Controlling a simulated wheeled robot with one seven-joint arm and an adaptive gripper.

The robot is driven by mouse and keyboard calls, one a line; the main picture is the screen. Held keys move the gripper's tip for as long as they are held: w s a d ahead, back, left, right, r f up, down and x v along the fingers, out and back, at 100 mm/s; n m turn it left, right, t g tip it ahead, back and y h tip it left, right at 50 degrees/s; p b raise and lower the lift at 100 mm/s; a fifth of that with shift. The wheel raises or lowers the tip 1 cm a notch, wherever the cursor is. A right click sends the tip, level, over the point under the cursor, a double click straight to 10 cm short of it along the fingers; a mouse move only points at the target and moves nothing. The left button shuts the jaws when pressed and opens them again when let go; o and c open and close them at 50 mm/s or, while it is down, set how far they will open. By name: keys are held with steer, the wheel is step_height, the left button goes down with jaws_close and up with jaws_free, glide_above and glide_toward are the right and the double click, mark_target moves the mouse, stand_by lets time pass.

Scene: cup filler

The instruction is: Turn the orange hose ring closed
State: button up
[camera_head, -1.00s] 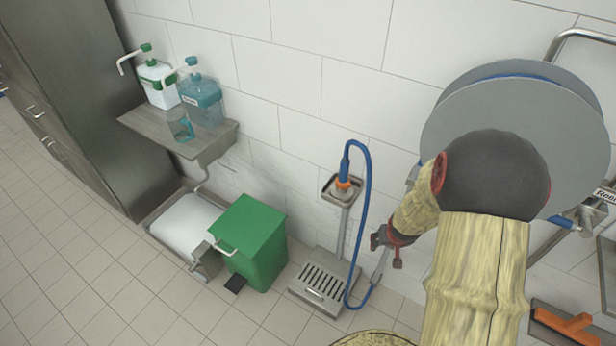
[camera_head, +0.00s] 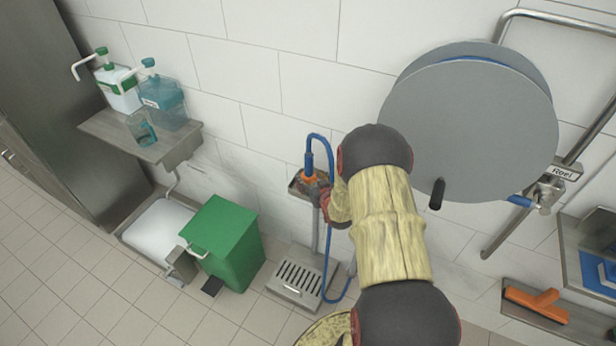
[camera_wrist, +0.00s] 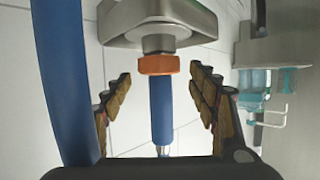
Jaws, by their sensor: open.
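The orange hose ring (camera_wrist: 157,64) shows in the wrist view, beneath a metal fitting (camera_wrist: 158,25), with the blue hose (camera_wrist: 161,105) running on from it. The ring also shows in the head view (camera_head: 309,175), at the top of the stand on the wall and partly hidden by my gripper. My gripper (camera_wrist: 160,83) is open, with one finger on each side of the ring and hose. Gaps show between the fingers and the ring in the wrist view. In the head view my gripper (camera_head: 322,196) is close to the ring, mostly hidden by my arm.
A blue hose loop (camera_head: 331,160) hangs close beside my gripper. A large grey hose reel (camera_head: 470,125) is on the wall at right. A floor grate (camera_head: 298,276) lies below, with a green bin (camera_head: 222,240) to its left. A shelf (camera_head: 130,135) holds dispensers.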

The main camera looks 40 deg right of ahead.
mark_target(310, 177)
steer(key=shift+b+x, duration=0.4)
steer(key=shift+x, duration=1.55)
steer(key=shift+c, duration=0.3)
steer(key=c, duration=1.1)
